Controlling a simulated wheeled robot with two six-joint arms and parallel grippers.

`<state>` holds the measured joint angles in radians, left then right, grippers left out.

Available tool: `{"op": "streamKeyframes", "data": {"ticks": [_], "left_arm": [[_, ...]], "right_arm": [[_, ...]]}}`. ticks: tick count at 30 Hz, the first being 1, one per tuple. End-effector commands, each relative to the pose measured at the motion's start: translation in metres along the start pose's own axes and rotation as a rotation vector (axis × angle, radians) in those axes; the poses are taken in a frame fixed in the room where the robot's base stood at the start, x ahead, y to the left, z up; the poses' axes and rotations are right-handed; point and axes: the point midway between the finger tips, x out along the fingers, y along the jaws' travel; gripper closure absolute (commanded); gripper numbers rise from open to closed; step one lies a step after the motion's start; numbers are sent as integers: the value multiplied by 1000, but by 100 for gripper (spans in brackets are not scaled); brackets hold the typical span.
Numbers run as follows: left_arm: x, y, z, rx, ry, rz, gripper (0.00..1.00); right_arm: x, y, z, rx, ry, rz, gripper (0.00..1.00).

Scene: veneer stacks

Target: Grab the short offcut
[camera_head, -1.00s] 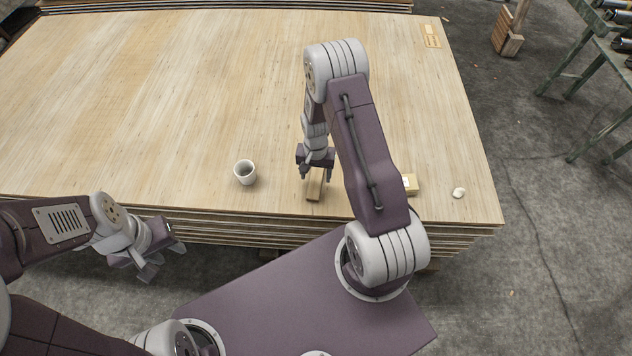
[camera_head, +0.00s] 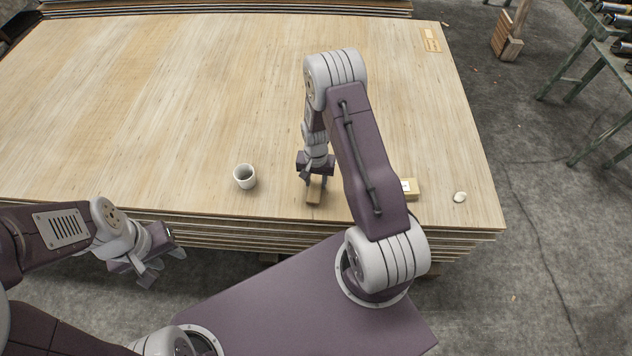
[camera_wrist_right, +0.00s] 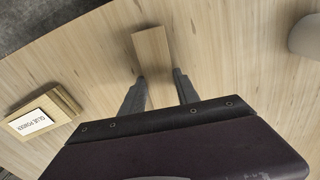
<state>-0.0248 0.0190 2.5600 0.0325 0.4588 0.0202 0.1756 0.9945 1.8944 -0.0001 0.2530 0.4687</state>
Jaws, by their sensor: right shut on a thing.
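The short offcut (camera_head: 314,195) is a small light-brown wooden block lying on the veneer stack near its front edge. It also shows in the right wrist view (camera_wrist_right: 152,48), between the fingers. My right gripper (camera_head: 316,181) points down and is shut on the offcut, with one finger on each side; in the wrist view the fingers (camera_wrist_right: 158,88) flank it. The offcut's far end is hidden by the gripper in the head view. My left gripper (camera_head: 160,272) hangs in front of the stack at the left, open and empty.
A white cup (camera_head: 245,177) stands left of the offcut. A wooden block with a white "GLUE POWDER" label (camera_wrist_right: 38,118) lies on the other side, partly behind my right arm in the head view. A small white lump (camera_head: 460,197) lies near the right edge of the stack (camera_head: 400,110).

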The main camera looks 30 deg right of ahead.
Motion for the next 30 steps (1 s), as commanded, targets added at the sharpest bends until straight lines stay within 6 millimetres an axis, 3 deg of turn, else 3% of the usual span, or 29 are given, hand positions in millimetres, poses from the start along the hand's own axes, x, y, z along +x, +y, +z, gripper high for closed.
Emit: {"op": "streamKeyframes", "data": {"ticks": [6,18,24,30], "left_arm": [[-16,0,-2,0,0,0,64],[-28,1,-3,0,0,0,64],[-30,1,-3,0,0,0,64],[-30,1,-3,0,0,0,64]], "right_arm": [[-41,0,-5,2,4,-2,100],[-91,17,-94,2,4,-1,100],[-102,21,-113,0,1,0,100],[-103,22,-115,0,0,0,100]]}}
